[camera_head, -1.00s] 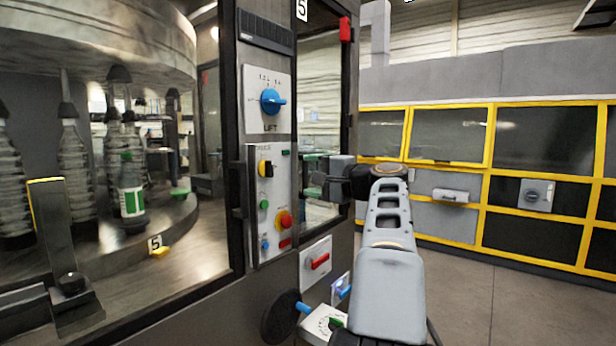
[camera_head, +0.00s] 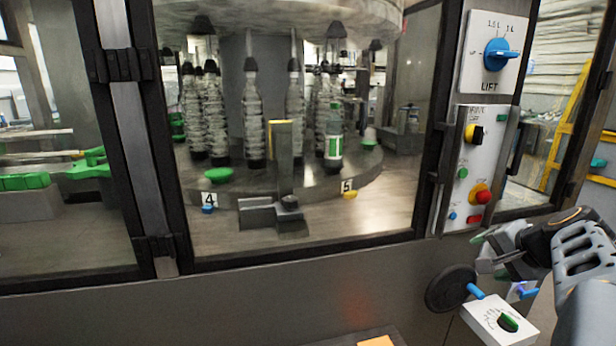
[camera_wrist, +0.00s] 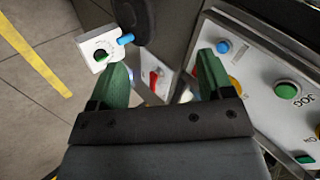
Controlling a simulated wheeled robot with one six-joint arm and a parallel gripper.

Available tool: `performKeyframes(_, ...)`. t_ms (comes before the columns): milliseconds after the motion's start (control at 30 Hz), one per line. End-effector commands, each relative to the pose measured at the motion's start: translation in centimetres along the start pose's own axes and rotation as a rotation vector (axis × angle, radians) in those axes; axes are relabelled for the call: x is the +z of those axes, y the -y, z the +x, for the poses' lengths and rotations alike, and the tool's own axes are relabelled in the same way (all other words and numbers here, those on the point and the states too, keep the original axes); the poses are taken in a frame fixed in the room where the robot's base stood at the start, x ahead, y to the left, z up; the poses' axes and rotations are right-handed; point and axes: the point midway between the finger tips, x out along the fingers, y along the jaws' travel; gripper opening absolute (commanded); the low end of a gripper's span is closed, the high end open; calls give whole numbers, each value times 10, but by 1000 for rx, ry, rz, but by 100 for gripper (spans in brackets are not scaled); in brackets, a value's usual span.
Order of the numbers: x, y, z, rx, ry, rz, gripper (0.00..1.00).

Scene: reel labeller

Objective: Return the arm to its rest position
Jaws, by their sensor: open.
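My arm (camera_head: 585,262) reaches in from the lower right in the head view. My gripper (camera_head: 490,248) is in front of the machine's lower right side, below the button panel (camera_head: 470,170). In the wrist view my gripper (camera_wrist: 163,80) shows two green fingers standing wide apart with nothing between them. Behind the gap is a light plate with a red lever (camera_wrist: 154,80). The gripper looks clear of the panel, but the exact distance is hard to tell.
A black handwheel (camera_head: 450,288) with a blue handle and a white dial box (camera_head: 500,322) stick out below my gripper. The blue LIFT knob (camera_head: 497,54) is above. Bottles (camera_head: 333,135) stand on a carousel behind glass. A yellow line (camera_wrist: 35,55) marks open floor.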

Motion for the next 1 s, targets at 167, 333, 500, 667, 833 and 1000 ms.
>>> performKeyframes(167,129,-11,0,307,208,-494,74)
performKeyframes(333,204,-22,-19,402,321,-883,74)
performKeyframes(500,243,-9,-37,362,367,-1063,74)
performKeyframes(667,257,8,-45,315,370,-1129,74)
performKeyframes(833,261,10,-45,307,377,-1143,74)
performKeyframes(1000,261,10,-45,308,377,-1140,74)
